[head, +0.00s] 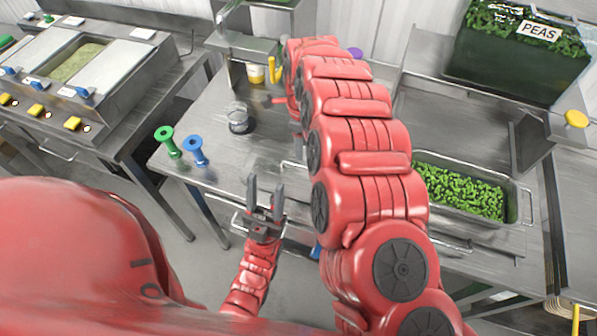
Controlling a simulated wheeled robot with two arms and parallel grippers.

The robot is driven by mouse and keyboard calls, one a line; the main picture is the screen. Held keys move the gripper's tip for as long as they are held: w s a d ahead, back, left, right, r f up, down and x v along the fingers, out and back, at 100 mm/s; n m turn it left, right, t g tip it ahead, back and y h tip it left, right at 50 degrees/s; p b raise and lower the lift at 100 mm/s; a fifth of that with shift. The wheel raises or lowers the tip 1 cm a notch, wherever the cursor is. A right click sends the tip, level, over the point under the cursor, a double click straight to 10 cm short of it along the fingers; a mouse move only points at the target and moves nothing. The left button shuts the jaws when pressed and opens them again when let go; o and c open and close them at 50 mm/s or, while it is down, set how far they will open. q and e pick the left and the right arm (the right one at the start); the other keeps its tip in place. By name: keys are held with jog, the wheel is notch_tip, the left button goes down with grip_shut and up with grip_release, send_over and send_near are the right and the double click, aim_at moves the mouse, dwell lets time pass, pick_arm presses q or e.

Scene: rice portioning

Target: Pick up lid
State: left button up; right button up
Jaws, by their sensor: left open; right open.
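My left gripper (266,188) is open and empty, with its two fingers pointing up in front of the metal table's front edge. My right arm rises through the middle of the head view. No loose lid can be made out clearly. Flat metal covers (122,72) with blue handles lie on the steam counter at left, beside an open well of pale grains.
A green spool-shaped thing (168,142) and a blue one (195,151) stand at the table's left front corner. A metal pan (526,205) of peas is at right, and a dark bin (510,65) labelled PEAS is behind. The table's left middle is mostly clear.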

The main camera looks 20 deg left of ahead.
aim_at(298, 165)
notch_tip(298, 165, down, 3)
jog(key=shift+f+p, duration=0.2)
jog(key=shift+p, duration=0.45)
jog(key=shift+f, duration=0.65)
jog(key=shift+a+f+p, duration=0.2)
jog(key=shift+f+p, duration=0.6)
jog(key=shift+p, duration=0.1)
jog(key=shift+a+f+p, duration=0.2)
jog(key=shift+f+p, duration=0.15)
jog(key=shift+f, duration=0.4)
jog(key=shift+d+f, duration=0.1)
jog(key=shift+f, duration=0.95)
grip_shut()
